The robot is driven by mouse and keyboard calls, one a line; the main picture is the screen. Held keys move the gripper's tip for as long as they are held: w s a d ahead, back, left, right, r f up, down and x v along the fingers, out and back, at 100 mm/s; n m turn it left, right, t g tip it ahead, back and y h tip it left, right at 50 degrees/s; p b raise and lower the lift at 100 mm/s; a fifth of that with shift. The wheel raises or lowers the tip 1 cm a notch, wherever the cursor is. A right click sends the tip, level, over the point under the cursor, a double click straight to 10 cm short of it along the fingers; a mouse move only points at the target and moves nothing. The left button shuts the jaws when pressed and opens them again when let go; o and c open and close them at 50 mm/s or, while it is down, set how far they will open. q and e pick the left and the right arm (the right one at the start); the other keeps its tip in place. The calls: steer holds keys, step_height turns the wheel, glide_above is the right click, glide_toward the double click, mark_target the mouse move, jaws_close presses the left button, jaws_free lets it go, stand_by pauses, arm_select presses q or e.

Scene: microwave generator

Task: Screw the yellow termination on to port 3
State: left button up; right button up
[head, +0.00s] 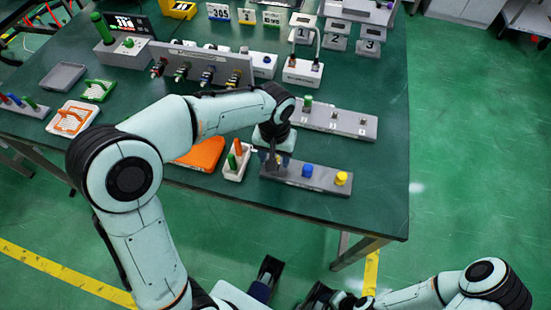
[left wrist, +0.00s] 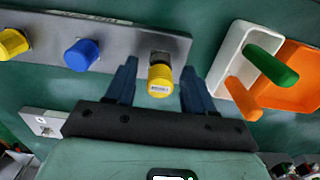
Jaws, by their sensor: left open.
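In the left wrist view a yellow termination (left wrist: 160,80) with a white label stands at one end of a grey holder strip (left wrist: 120,38). My left gripper (left wrist: 157,68) is open, with one finger on each side of this termination. In the head view my left gripper (head: 274,162) is over the left end of the strip (head: 325,184) and hides most of the termination. A grey port block (head: 345,123) lies behind, with a green part (head: 307,102) standing at its left end and several ports; its labels are too small to read. My right gripper is barely visible at the bottom edge.
Beside the termination on the strip are a blue cap (head: 307,171) and another yellow cap (head: 341,178). A white holder (head: 240,165) with green and orange parts and an orange tray (head: 203,154) sit left of the strip. The table's right side is clear.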

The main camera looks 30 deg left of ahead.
stand_by(0.5)
arm_select(q)
jaws_close()
steer(key=shift+r, duration=0.1)
steer(key=shift+r+p, duration=0.1)
steer(key=shift+p, duration=0.2)
steer(key=shift+r+p, duration=2.4)
steer(key=shift+r, duration=0.45)
